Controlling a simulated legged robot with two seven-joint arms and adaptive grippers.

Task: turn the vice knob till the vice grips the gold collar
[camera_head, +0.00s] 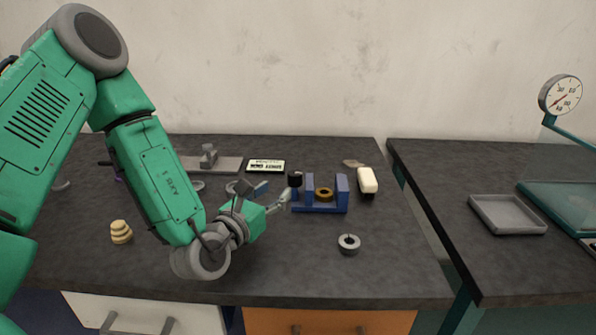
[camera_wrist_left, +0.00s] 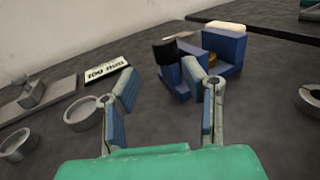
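The blue vice (camera_head: 342,195) stands on the dark bench, with the gold collar (camera_head: 324,194) sitting between its upright jaws. The black vice knob (camera_head: 295,180) is on the vice's left side. In the left wrist view the knob (camera_wrist_left: 166,52) is ahead, with the vice (camera_wrist_left: 228,48) to its right and the collar (camera_wrist_left: 212,61) mostly hidden. My left gripper (camera_head: 273,192) is just left of the vice, fingers spread and empty. In the wrist view its fingertips (camera_wrist_left: 159,76) show on either side of a gap, short of the knob. My right gripper is out of view.
A white-and-black block (camera_head: 368,181) stands right of the vice, and a grey ring (camera_head: 349,244) lies in front. A label plate (camera_head: 266,166) lies behind. Stacked tan discs (camera_head: 121,232) stand at left. A gap separates the right bench, which holds a grey tray (camera_head: 508,214).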

